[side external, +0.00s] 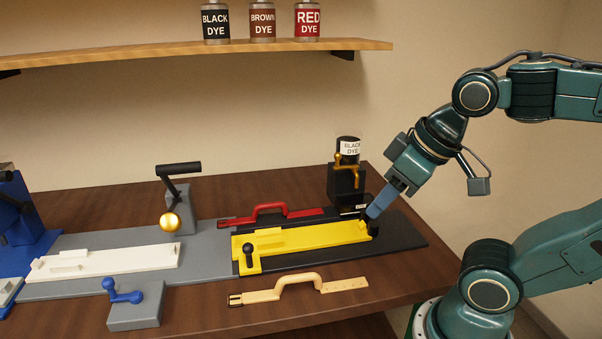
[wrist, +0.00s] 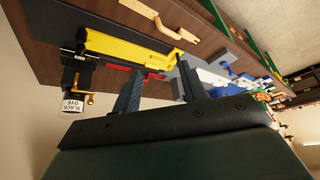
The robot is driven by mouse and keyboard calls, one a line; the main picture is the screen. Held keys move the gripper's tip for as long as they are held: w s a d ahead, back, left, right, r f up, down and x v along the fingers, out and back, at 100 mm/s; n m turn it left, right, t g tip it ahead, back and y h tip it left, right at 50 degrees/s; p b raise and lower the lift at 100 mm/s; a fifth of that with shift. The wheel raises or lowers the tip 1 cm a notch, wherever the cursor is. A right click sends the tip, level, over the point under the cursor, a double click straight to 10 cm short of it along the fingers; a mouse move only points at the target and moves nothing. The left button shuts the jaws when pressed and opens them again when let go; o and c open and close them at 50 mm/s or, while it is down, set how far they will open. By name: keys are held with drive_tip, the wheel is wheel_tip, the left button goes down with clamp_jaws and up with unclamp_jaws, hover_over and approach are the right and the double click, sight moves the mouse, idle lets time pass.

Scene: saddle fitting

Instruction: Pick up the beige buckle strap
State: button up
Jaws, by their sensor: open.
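The beige buckle strap (side external: 298,288) lies on the brown table in front of the yellow fixture, with a raised loop in its middle and a dark buckle at its left end. It also shows at the top of the wrist view (wrist: 144,11). My gripper (side external: 372,213) is at the right end of the yellow fixture, behind and to the right of the strap and apart from it. In the wrist view its two fingers (wrist: 160,76) are spread with nothing seen between them.
The yellow fixture (side external: 310,239) sits on a dark base plate, with a red-handled strap (side external: 275,211) behind it. A black dye bottle (side external: 349,150) stands on a holder near my gripper. A white block (side external: 105,262) and blue clamp (side external: 122,293) are left. Bare table surrounds the beige strap.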

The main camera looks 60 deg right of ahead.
drive_tip(key=shift+w, duration=0.1)
drive_tip(key=m+g+y, duration=0.2)
drive_tip(key=m+y, duration=0.1)
drive_tip(key=m, duration=2.2)
approach(285, 277)
drive_tip(key=r, duration=0.2)
drive_tip(key=shift+s+d+f, duration=0.1)
drive_tip(key=shift+s+d, duration=0.15)
drive_tip(key=shift+d, duration=0.15)
drive_tip(key=shift+x, duration=4.25)
drive_tip(key=shift+a+f, duration=0.15)
drive_tip(key=shift+f, duration=0.05)
drive_tip(key=shift+x, duration=2.4)
